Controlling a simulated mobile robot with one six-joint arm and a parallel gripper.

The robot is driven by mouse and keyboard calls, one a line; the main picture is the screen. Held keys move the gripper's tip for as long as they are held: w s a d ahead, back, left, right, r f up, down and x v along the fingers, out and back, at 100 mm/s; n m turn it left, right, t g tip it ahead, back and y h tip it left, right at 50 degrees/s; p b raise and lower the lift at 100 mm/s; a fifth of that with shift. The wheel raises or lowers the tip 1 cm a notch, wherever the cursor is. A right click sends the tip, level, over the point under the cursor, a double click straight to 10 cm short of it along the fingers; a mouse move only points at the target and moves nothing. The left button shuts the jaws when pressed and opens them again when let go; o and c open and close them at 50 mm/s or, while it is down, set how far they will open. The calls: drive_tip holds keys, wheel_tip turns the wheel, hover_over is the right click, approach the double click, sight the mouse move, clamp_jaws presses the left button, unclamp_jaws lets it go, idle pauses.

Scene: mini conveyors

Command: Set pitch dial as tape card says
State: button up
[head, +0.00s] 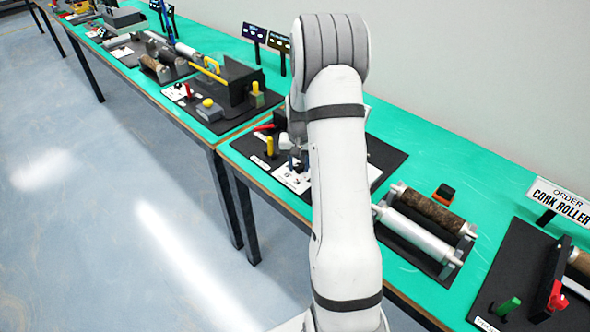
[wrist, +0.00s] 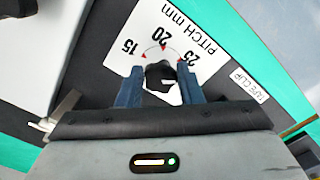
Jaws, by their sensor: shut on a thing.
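The pitch dial is a black knob (wrist: 155,73) on a white plate (wrist: 205,30) marked "PITCH mm" with 15, 20 and 25. Small red triangles and a thin arc mark the scale in the wrist view. My gripper (wrist: 158,82) has its blue fingers on either side of the knob and is shut on it. A small white mark shows on the knob, but I cannot tell which number it points to. In the head view the plate (head: 290,182) shows partly; my arm hides the dial. A label reading "TAPE CLIP" (wrist: 249,85) lies beside the plate; no readable tape card shows.
A yellow post (head: 270,147) stands left of the plate. A roller unit (head: 425,225) lies to the right on the green table (head: 400,128). An "ORDER CORK ROLLER" sign (head: 562,200) stands at far right. More stations fill the table to the left.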

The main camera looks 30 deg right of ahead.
sight(300, 167)
drive_tip(key=shift+d+r+n+b, duration=0.15)
drive_tip(key=shift+n+b, duration=0.15)
drive_tip(key=shift+n, duration=0.55)
drive_tip(key=shift+d+f+n+b, duration=0.1)
drive_tip(key=shift+n+b, duration=0.2)
drive_tip(key=shift+n, duration=0.55)
drive_tip(key=shift+w+r, duration=0.1)
drive_tip(key=o, duration=1)
drive_tip(key=shift+c, duration=0.2)
wheel_tip(300, 167, up, 8)
drive_tip(key=shift+f+b, duration=0.25)
drive_tip(key=shift+b, duration=0.15)
drive_tip(key=shift+r, duration=0.1)
